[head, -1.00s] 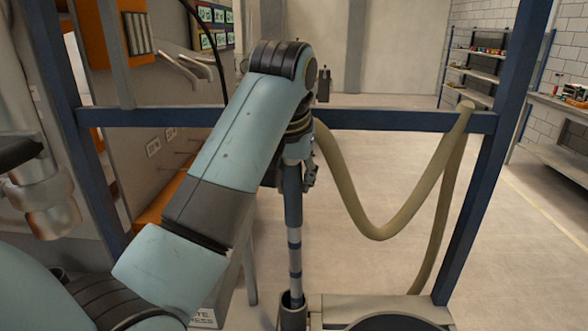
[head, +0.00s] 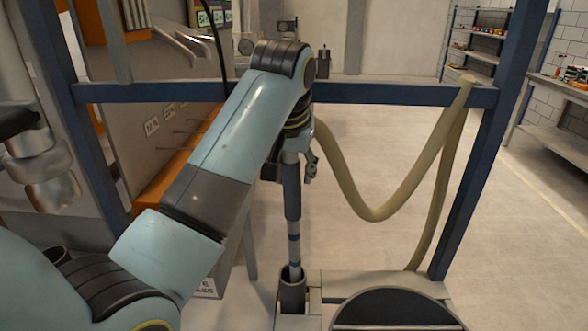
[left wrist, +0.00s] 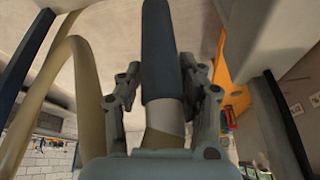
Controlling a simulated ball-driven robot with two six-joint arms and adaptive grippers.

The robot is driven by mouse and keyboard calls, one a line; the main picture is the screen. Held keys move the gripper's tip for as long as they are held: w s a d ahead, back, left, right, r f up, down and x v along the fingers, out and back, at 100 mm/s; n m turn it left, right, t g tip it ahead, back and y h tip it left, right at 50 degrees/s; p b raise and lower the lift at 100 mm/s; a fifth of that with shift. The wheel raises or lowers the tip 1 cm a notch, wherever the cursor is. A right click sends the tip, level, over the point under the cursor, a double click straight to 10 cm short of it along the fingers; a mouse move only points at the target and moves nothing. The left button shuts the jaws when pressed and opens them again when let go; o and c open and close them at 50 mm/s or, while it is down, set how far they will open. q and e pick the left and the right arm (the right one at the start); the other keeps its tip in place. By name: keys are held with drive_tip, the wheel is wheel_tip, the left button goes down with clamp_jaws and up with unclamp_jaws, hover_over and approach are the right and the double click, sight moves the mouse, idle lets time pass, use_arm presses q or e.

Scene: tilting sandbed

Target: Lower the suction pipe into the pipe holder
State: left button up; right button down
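The suction pipe (head: 292,192) has a dark blue sleeve and a pale lower part with dark bands. It stands about upright in the head view. Its lower end is at the mouth of the dark cup-like pipe holder (head: 292,298) and seems to be inside the rim; how deep is hidden. My left gripper (head: 308,168) is at the pipe's upper part, partly hidden by my arm. In the left wrist view the sleeve (left wrist: 158,50) runs between the two fingers of my left gripper (left wrist: 162,85), which are closed about it.
A beige hose (head: 375,212) sags from near the gripper to a blue frame bar (head: 390,94) and hangs down from it. A round dark lid (head: 395,312) lies right of the holder. Blue posts (head: 478,190) stand at both sides. Open floor lies behind.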

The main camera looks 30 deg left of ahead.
use_arm(q)
drive_tip(key=shift+o, duration=1.1)
drive_tip(key=v, duration=0.7)
drive_tip(key=shift+s+r, duration=0.1)
drive_tip(key=shift+r, duration=0.1)
drive_tip(key=shift+f, duration=0.1)
